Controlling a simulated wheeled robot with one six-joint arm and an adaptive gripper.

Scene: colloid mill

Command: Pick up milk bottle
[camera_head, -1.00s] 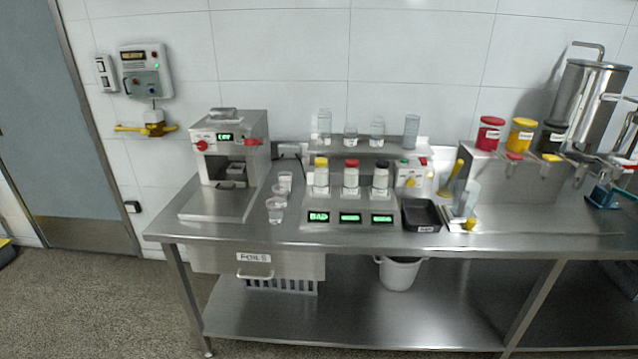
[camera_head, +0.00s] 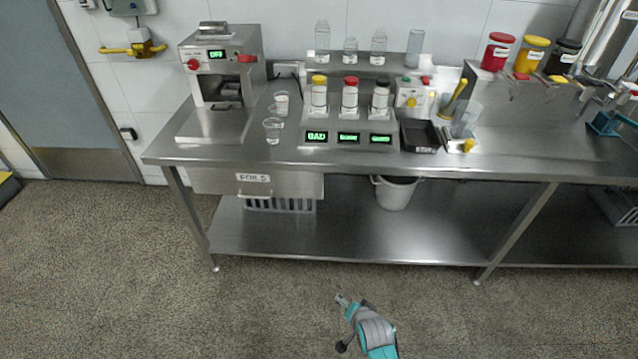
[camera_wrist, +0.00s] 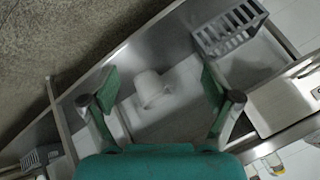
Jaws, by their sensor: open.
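Three small bottles with white contents stand in a row on a metal stand in the head view: one with a yellow cap (camera_head: 319,97), one with a red cap (camera_head: 350,98) and one with a black cap (camera_head: 380,99). I cannot tell which, if any, is the milk bottle. Clear empty-looking bottles (camera_head: 322,42) stand on a raised shelf behind. My gripper (camera_wrist: 158,84) is open and empty in the wrist view, its two teal-padded fingers spread wide. My teal and grey arm shows low in the head view, in front of the table and well away from the bottles.
A drawer (camera_head: 258,182) hangs beneath; a white bucket (camera_head: 394,193) and grey crate (camera_head: 280,204) are below. The floor in front is clear.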

